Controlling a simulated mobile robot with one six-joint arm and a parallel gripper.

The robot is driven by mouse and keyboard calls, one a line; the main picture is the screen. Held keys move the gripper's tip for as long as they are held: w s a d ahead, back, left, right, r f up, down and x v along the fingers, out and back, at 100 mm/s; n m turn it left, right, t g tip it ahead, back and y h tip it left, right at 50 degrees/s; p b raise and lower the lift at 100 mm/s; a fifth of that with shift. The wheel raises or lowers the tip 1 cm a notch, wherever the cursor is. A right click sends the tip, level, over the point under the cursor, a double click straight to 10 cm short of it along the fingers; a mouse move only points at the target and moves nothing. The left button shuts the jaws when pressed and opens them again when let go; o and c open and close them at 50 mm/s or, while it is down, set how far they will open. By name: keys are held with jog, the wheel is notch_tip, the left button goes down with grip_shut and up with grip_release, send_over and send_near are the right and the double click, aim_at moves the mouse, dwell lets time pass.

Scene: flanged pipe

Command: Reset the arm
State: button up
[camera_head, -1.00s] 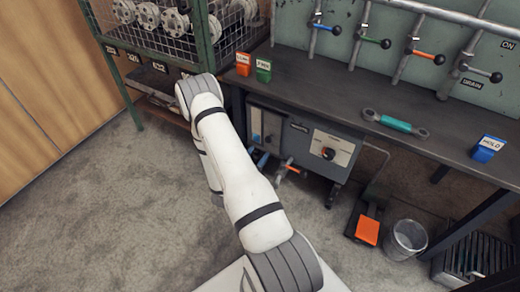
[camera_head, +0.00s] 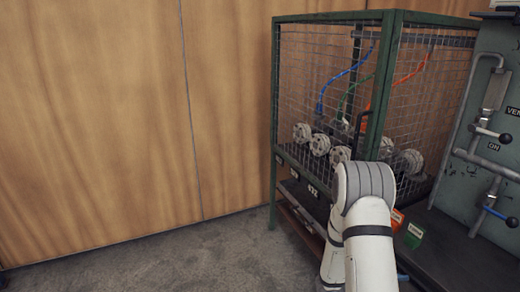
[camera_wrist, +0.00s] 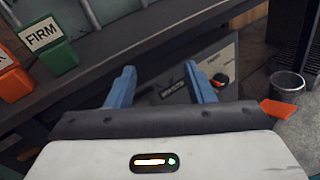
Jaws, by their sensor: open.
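My gripper (camera_wrist: 163,88) shows in the wrist view with its two blue fingers spread apart. It is open and nothing is between the fingers. Beyond it are the bench's dark front edge and a grey machine (camera_wrist: 215,70) under the bench. In the head view my white arm stands at the lower right, in front of the mesh cage (camera_head: 390,90). The gripper itself is hidden behind the arm there.
A green FIRM block (camera_wrist: 48,45) and an orange block (camera_wrist: 10,75) sit on the bench at the left of the wrist view. A bucket (camera_wrist: 286,86) and an orange pedal (camera_wrist: 278,109) are on the floor at the right. Flanged pipes (camera_head: 320,144) lie in the cage. Floor at left is clear.

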jog(key=s+a+r+m+g+y+p, duration=0.2)
jog(key=s+r+m+p, duration=0.1)
jog(key=r, duration=0.4)
jog(key=s+a+r+m+g+y+p, duration=0.1)
jog(key=s+r+m+g+y+p, duration=0.15)
jog(key=r, duration=0.45)
jog(key=s+a+r+m+t+y+p, duration=0.2)
jog(key=a+r+m+y+p, duration=0.1)
jog(key=a+r, duration=0.4)
jog(key=s+a+r+m+t+y+p, duration=0.3)
jog(key=a+r+y+p, duration=0.2)
jog(key=a+r+p, duration=0.3)
jog(key=s+a+r+m+t+y+p, duration=0.2)
jog(key=a+r+y+p, duration=0.3)
jog(key=r, duration=0.8)
jog(key=shift+s+a+m+t+p, duration=0.15)
jog(key=shift+a+m+t+p, duration=0.35)
jog(key=shift+a, duration=0.75)
